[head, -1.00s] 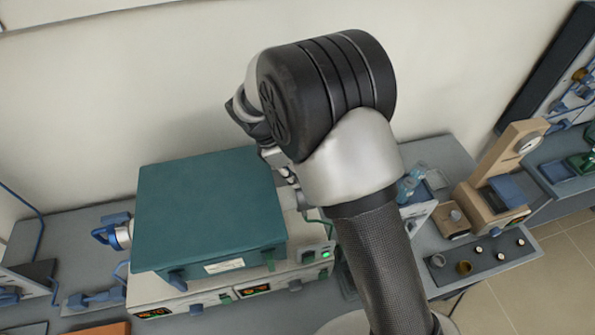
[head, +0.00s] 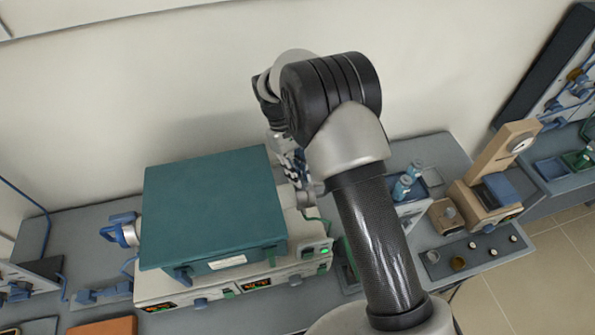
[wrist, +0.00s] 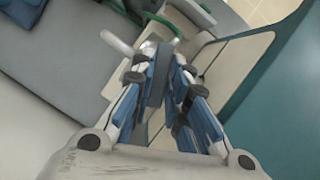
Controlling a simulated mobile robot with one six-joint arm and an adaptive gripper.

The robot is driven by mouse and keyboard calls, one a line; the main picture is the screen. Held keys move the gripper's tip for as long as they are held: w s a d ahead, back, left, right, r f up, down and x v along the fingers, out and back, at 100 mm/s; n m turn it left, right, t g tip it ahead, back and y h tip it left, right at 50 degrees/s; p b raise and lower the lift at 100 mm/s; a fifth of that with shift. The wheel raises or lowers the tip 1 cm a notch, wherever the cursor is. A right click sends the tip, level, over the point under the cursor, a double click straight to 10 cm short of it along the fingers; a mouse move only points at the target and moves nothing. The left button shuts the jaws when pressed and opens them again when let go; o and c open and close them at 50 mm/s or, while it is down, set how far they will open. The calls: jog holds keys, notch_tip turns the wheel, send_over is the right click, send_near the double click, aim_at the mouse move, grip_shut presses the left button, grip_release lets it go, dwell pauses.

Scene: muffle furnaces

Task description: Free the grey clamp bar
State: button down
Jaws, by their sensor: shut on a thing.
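My gripper (wrist: 160,75) shows in the wrist view with its blue-padded fingers closed around a dark grey bar-like piece (wrist: 156,82), which I take to be the grey clamp bar. A pale rod end (wrist: 117,43) sticks out beside the left fingertip; I cannot tell what it belongs to. In the head view my gripper (head: 292,165) is at the right rear side of the teal furnace (head: 212,205), mostly behind my arm. The bar cannot be clearly made out there, and I cannot tell whether it still touches its mount.
The furnace sits on a pale control unit (head: 215,289) with lit displays. To the right are blue-capped bottles (head: 402,187), a tan instrument (head: 490,190) and a dark tray (head: 470,252) of small pieces. The wall stands close behind. An orange mat (head: 103,328) lies at front left.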

jog(key=m+y, duration=0.1)
jog(key=m, duration=0.3)
jog(key=shift+d+m+g+y, duration=0.1)
jog(key=shift+m+g+y, duration=0.2)
jog(key=shift+y, duration=0.1)
dwell(0.4)
jog(key=c, duration=1.6)
grip_release()
jog(key=shift+o, duration=0.2)
jog(key=v, duration=1.2)
